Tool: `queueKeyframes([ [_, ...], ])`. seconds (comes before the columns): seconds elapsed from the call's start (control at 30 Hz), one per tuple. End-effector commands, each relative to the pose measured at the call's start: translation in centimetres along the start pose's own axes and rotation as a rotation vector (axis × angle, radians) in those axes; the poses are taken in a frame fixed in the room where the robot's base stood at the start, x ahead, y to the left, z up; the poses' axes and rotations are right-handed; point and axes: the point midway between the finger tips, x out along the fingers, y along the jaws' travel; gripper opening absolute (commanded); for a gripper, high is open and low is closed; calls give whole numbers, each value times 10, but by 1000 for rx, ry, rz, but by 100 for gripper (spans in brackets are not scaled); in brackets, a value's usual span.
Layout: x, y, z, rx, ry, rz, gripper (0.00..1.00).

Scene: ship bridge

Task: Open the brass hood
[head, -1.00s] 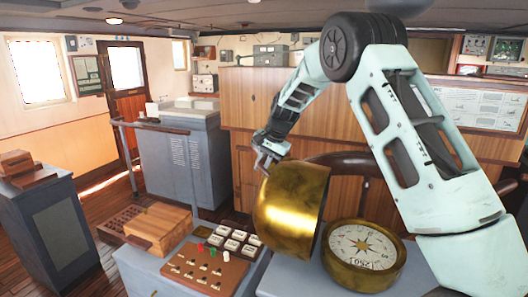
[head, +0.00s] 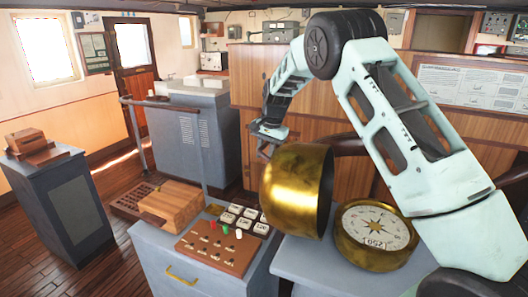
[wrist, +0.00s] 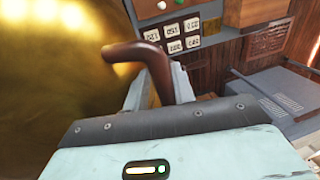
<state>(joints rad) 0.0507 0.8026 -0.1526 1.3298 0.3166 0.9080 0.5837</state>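The brass hood (head: 293,188) is swung up on its side, left of the round compass (head: 377,226). Its open mouth faces right, and the compass card is uncovered. My gripper (head: 265,150) is at the hood's upper left side. In the wrist view, a brown curved handle (wrist: 125,52) passes between the fingers of my gripper (wrist: 160,82), which are closed around it. The hood's brass surface (wrist: 55,60) fills the left of that view. The handle is hard to make out in the head view.
A console with a brown switch panel (head: 215,243) and white buttons stands left of the hood. A wooden box (head: 172,203) lies behind it. A grey cabinet (head: 185,135) and wooden panelling (head: 245,85) stand behind. Open floor lies at left.

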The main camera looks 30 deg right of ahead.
Motion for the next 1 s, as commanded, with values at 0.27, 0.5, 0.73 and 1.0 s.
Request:
queueKeyframes([
  [0.27,-2,4,-1,4,-3,7,23],
  [0.5,-44,1,-2,3,4,-3,23],
  [0.73,-101,0,-2,3,5,-4,23],
  [1.0,-154,0,-1,1,3,-1,23],
])
